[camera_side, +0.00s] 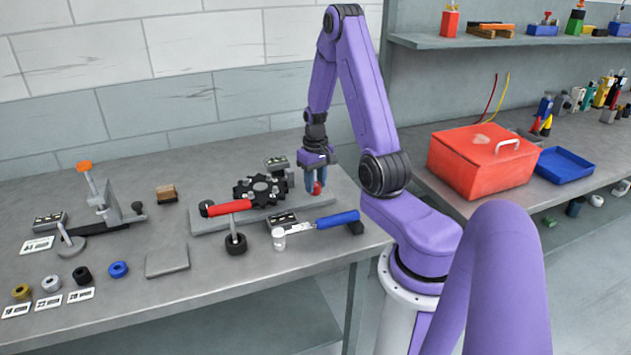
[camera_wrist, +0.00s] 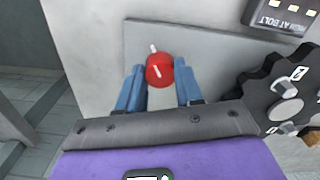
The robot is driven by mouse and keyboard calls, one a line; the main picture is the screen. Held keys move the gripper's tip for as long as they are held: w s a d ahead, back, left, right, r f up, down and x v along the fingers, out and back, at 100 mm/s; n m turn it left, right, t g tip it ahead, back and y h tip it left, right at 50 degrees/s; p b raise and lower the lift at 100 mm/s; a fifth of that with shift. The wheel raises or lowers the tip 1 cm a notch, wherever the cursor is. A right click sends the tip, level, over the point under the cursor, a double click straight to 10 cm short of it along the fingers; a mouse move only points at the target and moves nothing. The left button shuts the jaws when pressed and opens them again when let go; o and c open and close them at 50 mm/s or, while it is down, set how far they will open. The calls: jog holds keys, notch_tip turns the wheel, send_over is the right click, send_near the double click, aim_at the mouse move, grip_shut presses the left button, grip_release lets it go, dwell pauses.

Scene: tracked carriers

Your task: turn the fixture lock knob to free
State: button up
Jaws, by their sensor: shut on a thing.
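The lock knob (camera_wrist: 160,72) is red, with a white line on its top, and a small pale pin stands just beyond it in the wrist view. It also shows as a small red shape (camera_side: 317,189) in the side view at the right end of the grey fixture plate (camera_side: 340,188). My gripper (camera_wrist: 158,80) has its blue fingers on either side of the knob and is shut on it. In the side view my gripper (camera_side: 320,181) points straight down, and its fingers partly hide the knob.
A black toothed wheel (camera_side: 262,190) sits on the plate left of my gripper. A red-handled tool (camera_side: 228,208) and a blue-handled tool (camera_side: 338,219) lie nearby. A red box (camera_side: 470,165) stands at the right.

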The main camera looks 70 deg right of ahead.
jog(key=m, duration=0.5)
jog(key=shift+m, duration=0.3)
jog(key=shift+w, duration=0.1)
dwell(0.3)
jog(key=o, duration=1)
jog(key=shift+o, duration=0.2)
jog(key=shift+r, duration=0.1)
notch_tip(320, 180, up, 17)
jog(key=shift+r, duration=0.15)
